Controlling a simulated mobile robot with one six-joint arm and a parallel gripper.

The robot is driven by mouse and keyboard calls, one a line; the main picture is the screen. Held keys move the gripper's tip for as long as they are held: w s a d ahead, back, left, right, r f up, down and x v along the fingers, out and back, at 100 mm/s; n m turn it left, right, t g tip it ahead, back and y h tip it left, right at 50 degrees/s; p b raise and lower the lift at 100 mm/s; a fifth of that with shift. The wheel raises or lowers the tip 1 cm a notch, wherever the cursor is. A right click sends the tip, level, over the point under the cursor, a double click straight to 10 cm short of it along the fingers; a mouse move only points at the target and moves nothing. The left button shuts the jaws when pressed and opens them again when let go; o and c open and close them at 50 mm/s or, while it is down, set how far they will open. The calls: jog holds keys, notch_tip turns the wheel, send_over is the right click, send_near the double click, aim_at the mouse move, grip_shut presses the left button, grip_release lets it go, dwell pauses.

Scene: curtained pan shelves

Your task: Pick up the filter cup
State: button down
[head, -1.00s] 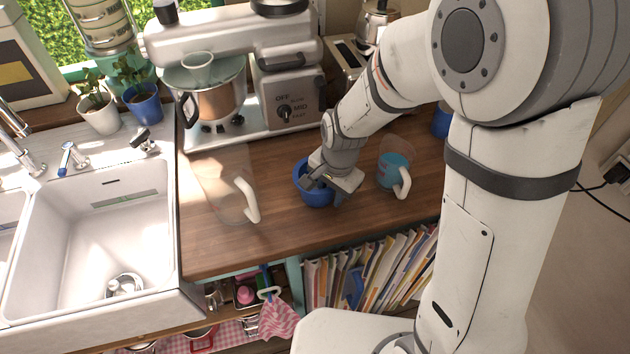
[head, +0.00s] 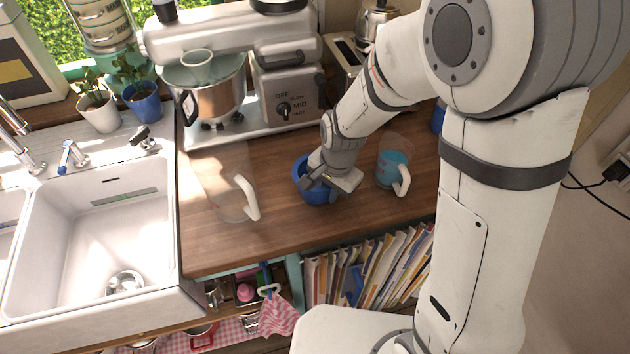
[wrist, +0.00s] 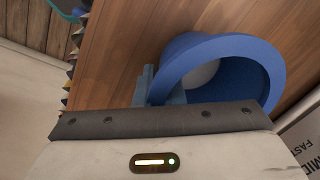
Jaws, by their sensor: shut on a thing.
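The filter cup appears to be the round blue cup (head: 312,193) on the wooden counter. My gripper (head: 330,182) is at its rim and shut on it. In the wrist view the blue cup (wrist: 265,70) lies just beyond the gripper, with its wide opening showing and something pale inside. I cannot tell whether the cup's base touches the counter.
A clear measuring jug (head: 393,168) with blue contents stands right of the cup. A larger clear jug (head: 228,190) with a white handle stands to the left. A stand mixer (head: 235,75) is behind. Bare counter (head: 285,235) lies in front; the sink (head: 95,230) is far left.

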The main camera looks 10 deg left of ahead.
jog(key=shift+r, duration=0.1)
notch_tip(320, 180, up, 10)
jog(key=shift+f+b, duration=0.1)
jog(key=shift+b, duration=0.6)
